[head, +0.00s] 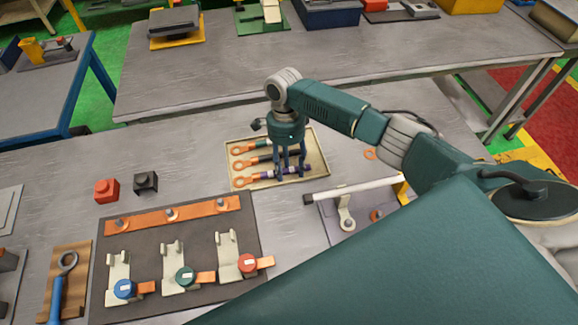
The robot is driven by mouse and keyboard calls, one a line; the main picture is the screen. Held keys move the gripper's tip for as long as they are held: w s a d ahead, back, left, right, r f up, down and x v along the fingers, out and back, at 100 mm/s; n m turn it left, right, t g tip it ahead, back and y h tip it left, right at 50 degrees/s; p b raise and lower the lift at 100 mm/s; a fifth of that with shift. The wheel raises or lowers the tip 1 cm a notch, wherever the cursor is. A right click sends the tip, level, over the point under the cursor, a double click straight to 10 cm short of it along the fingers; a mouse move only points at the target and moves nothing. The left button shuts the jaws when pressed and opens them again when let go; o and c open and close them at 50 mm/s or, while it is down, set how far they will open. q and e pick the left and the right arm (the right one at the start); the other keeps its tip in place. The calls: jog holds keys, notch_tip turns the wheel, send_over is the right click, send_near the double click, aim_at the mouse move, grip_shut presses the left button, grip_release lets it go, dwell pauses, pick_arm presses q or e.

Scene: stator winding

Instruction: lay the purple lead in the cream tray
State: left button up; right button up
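The cream tray (321,150) lies on the near table, in the middle of the head view. The purple lead (306,169) lies along the tray's near side, with its copper lug end (243,182) to the left. Two other leads with copper lugs lie behind it in the tray. My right gripper (290,174) points down over the tray with its fingertips at the purple lead. The fingers hide part of the lead, and I cannot tell whether they are shut on it or whether it touches the tray floor. My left gripper is not in view.
A dark fixture board (150,250) with metal brackets and blue, green and red round parts stands at the front left. A red block (106,190) and a black block (145,182) sit behind it. A white bar (355,190) on a stand is close right of the tray.

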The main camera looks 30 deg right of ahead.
notch_tip(320, 180, up, 13)
jog(key=w+b, duration=0.2)
jog(key=shift+w+d+b, duration=0.2)
jog(key=shift+d+b, duration=0.1)
jog(key=shift+d, duration=0.05)
jog(key=shift+f, duration=0.1)
